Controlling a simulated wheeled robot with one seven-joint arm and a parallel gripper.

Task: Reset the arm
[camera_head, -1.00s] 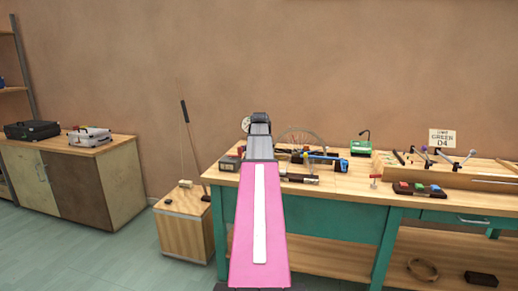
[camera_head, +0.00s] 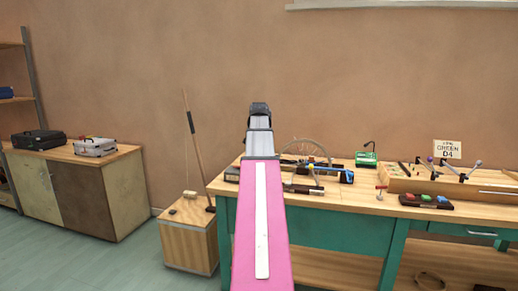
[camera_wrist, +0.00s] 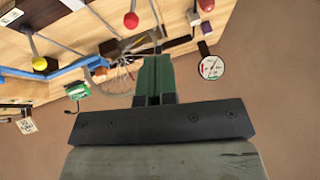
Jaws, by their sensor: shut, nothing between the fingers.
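My arm, with a pink link, reaches forward from the bottom centre of the head view toward the wooden workbench (camera_head: 330,205). In the head view the arm's far end hides the gripper's fingers. In the wrist view my gripper (camera_wrist: 155,75) shows as two dark green fingers pressed together with nothing between them. Behind the fingers in that view are a wheel (camera_wrist: 118,82), a round dial (camera_wrist: 211,67) and a blue bar (camera_wrist: 60,75). The wrist view is turned, with the bench at the top.
A wooden box (camera_head: 188,245) stands left of the bench. Two cases (camera_head: 37,140) (camera_head: 95,147) lie on a cabinet. Floor between is clear.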

